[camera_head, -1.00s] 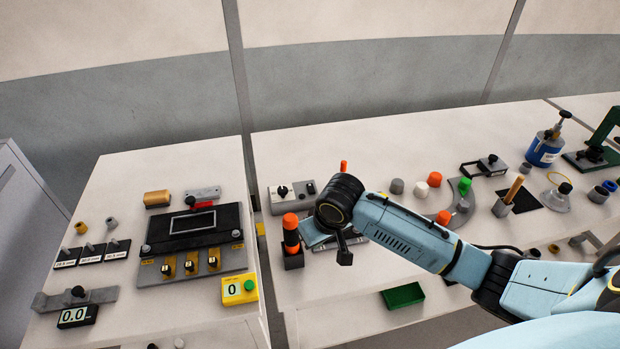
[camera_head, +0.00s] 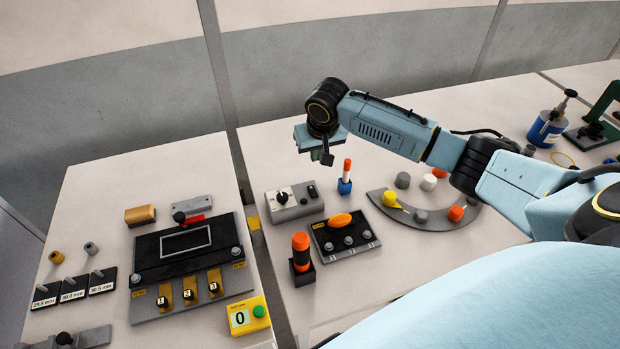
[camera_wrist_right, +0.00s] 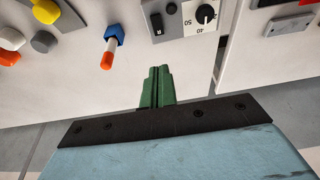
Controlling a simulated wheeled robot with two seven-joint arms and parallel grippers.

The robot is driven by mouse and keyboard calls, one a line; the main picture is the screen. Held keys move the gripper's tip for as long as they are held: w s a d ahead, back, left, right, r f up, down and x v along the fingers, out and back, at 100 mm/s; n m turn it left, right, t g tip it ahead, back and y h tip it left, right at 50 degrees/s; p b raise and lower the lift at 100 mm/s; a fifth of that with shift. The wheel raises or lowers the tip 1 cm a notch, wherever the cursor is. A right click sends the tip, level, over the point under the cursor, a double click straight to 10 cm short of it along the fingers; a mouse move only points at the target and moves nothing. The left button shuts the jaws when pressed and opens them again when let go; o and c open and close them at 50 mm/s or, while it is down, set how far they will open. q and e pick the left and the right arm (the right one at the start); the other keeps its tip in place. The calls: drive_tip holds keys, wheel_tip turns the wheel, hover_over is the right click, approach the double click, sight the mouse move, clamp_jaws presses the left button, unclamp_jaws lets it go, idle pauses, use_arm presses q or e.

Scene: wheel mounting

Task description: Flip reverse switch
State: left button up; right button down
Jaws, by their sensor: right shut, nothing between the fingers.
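A grey control box (camera_head: 282,213) stands on the right-hand table. It carries a white dial plate with a black knob (camera_head: 283,197) and a small black switch (camera_head: 311,191). In the right wrist view the switch (camera_wrist_right: 157,23) sits at the top, beside the numbered dial (camera_wrist_right: 205,14). Which way the switch is set is too small to tell. My right gripper (camera_head: 327,158) is above and behind the box, apart from it. In the wrist view its green fingers (camera_wrist_right: 157,86) are together and empty. My left gripper is not in view.
An orange-and-white marker (camera_head: 346,170) in a blue holder stands just right of the box. In front are a black panel with an orange knob (camera_head: 340,220) and an orange-topped cylinder (camera_head: 301,245). The left table holds a black fixture (camera_head: 190,268) and a yellow counter (camera_head: 248,316).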

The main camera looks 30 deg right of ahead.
drive_tip(key=b, duration=0.1)
approach(311, 186)
drive_tip(key=shift+w+r, duration=0.1)
drive_tip(key=shift+w, duration=0.45)
drive_tip(key=x, duration=0.3)
drive_tip(key=b+x, duration=0.1)
drive_tip(key=x, duration=0.1)
drive_tip(key=shift+s, duration=0.3)
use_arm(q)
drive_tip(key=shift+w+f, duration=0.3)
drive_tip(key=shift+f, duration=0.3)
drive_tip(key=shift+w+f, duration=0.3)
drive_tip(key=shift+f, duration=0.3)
use_arm(e)
drive_tip(key=shift+f, duration=0.8)
